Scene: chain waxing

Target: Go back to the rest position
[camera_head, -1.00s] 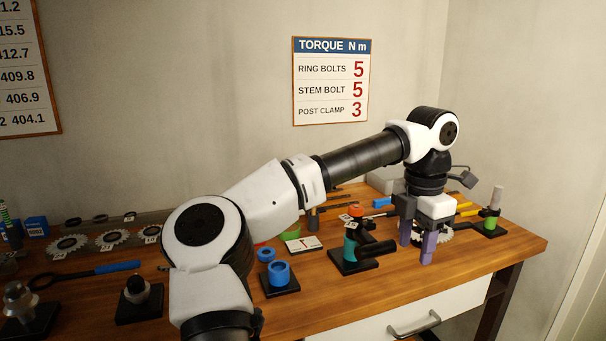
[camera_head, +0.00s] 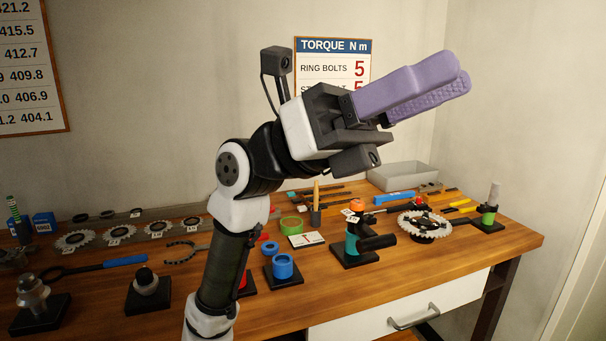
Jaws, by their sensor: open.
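My gripper (camera_head: 428,92) is raised high above the workbench, in front of the wall sign. Its two purple fingers point up and to the right. They look close together from this angle, with nothing between them. My arm rises from the bottom of the view and bends at the wrist, left of the gripper. The gripper touches nothing on the bench.
The wooden bench (camera_head: 400,290) holds a chainring (camera_head: 424,226), a teal and orange tool on a stand (camera_head: 354,240), a blue cup (camera_head: 283,267), a grey bin (camera_head: 402,176) and several sprockets at left. The torque sign (camera_head: 332,46) is partly hidden. Air above the bench's right end is free.

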